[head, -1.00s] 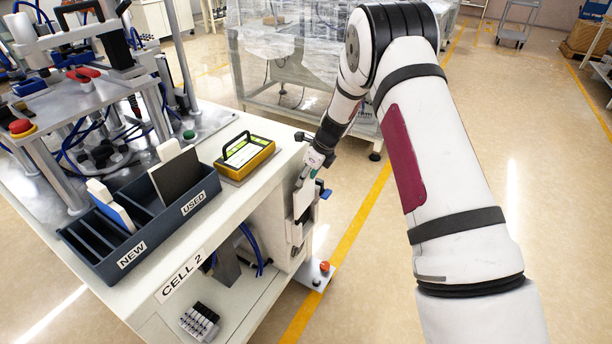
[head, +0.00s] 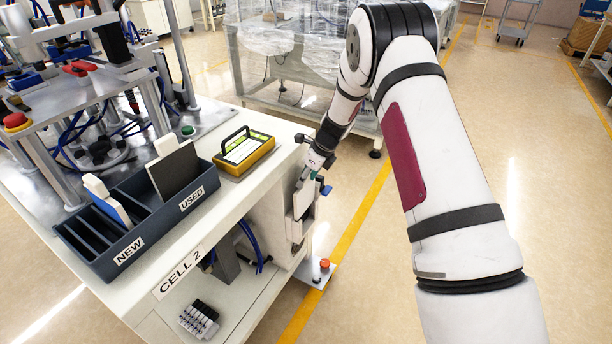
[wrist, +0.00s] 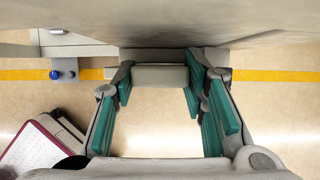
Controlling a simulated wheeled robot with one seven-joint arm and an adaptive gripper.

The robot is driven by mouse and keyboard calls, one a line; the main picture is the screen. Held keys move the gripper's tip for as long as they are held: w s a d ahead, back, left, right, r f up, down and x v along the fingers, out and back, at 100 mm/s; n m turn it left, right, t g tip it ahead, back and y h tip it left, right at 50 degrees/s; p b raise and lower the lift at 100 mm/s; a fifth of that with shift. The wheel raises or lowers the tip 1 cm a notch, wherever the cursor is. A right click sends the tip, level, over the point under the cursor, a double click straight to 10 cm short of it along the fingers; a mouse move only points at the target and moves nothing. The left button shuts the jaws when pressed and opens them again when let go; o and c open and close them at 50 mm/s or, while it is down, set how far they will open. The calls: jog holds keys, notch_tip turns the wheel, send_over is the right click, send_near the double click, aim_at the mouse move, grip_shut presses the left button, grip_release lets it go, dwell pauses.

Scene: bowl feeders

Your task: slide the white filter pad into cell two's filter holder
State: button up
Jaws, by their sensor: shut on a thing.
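My gripper (head: 308,178) is at the right end of the cell two bench, pointing down. In the wrist view its teal-padded fingers (wrist: 160,78) stand on both sides of a pale bar (wrist: 160,76), which looks like the tab of the white filter pad. In the head view the pale pad (head: 302,201) hangs below the fingers, close against the bench end. The filter holder (head: 297,228) seems to be the grey-white housing there. It is small and partly covered, so I cannot tell how far the pad is inside it.
A dark rack (head: 134,250) marked NEW and USED holds a blue-and-white pad (head: 108,207) and a dark grey pad (head: 174,172). A yellow device (head: 245,154) lies beside it. A red-topped post (head: 324,264) stands low by the bench end.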

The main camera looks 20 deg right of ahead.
aim_at(306, 197)
jog(key=shift+f+b, duration=1.05)
jog(key=shift+f, duration=1.1)
jog(key=shift+f+b, duration=1)
jog(key=shift+f, duration=0.6)
jog(key=shift+f+b, duration=0.75)
jog(key=shift+f, duration=0.15)
jog(key=o, duration=1.3)
jog(key=shift+c, duration=0.2)
jog(key=shift+r, duration=0.1)
